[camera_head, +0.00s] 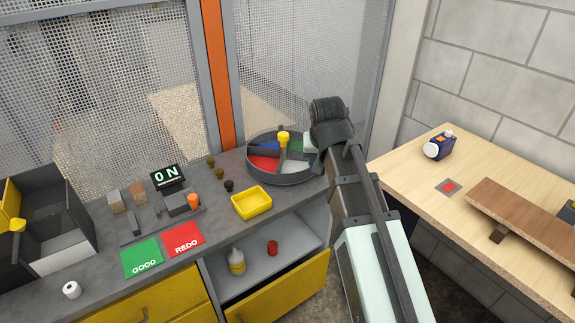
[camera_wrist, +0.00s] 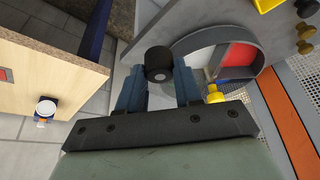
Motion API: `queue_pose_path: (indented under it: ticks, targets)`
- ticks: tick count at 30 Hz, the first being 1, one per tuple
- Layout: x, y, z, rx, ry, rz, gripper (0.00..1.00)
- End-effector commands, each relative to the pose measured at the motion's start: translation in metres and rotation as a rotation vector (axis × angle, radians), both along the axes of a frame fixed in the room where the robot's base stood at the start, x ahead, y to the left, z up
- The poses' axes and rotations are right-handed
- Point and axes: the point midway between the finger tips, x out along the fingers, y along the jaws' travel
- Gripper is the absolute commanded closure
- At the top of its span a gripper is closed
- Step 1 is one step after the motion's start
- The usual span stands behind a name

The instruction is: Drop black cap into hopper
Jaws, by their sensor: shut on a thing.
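My gripper (camera_wrist: 158,80) is shut on the black cap (camera_wrist: 158,58), a short dark cylinder with a grey centre, held between the two blue-grey fingertips. In the head view my arm reaches to the right of the round divided tray, and its dark end hides the fingers and cap. A dark open bin (camera_head: 78,220) with a yellow part stands at the far left. I cannot tell which container is the hopper.
A yellow tray (camera_head: 252,203) and several small knobs (camera_head: 220,173) sit on the grey counter (camera_head: 105,282). Green GOOD (camera_head: 142,257) and red REDO (camera_head: 184,239) pads lie left of it.

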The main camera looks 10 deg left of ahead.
Motion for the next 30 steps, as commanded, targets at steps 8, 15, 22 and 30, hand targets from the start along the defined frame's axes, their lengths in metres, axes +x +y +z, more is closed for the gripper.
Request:
queue_pose_path:
  ticks: [8, 15, 22, 30]
  targets:
    - [0.017, -0.084, 0.004, 0.0, -0.001, -0.133, 0.94]
    - [0.024, -0.14, 0.007, 0.001, -0.001, -0.222, 0.94]
    - [0.025, -0.17, 0.008, 0.0, -0.001, -0.269, 0.94]
    - [0.026, -0.198, 0.01, 0.0, -0.001, -0.314, 0.94]
